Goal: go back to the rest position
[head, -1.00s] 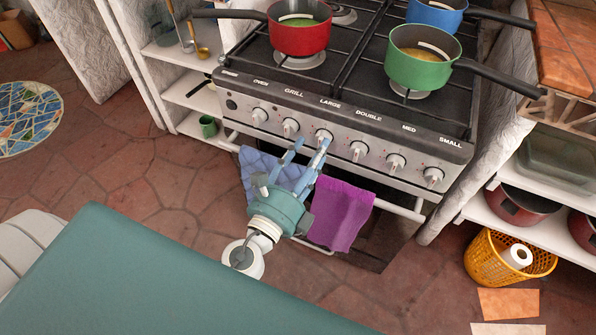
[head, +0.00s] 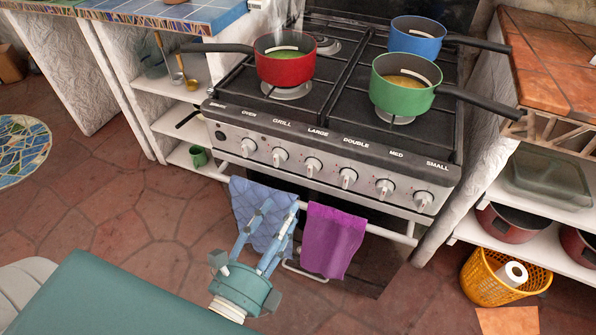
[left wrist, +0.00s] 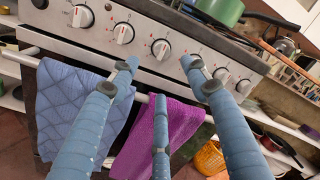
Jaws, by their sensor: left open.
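My left gripper (head: 272,232) is open and empty in front of the stove (head: 325,165). In the head view its fingers overlap the blue towel (head: 250,208) on the oven rail. In the left wrist view the fingers (left wrist: 160,85) are spread, with nothing between them, and point at the row of knobs. The blue towel (left wrist: 75,105) hangs left of the middle finger there, and the purple towel (left wrist: 155,145) hangs behind it. The gripper looks apart from the knobs and rail. My right gripper is in neither view.
On the stove stand a red pan (head: 285,66), a green pan (head: 403,92) and a blue pan (head: 417,40). The pan handles stick out sideways. Shelves (head: 180,120) stand left of the stove. A yellow basket (head: 490,284) stands on the floor at right.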

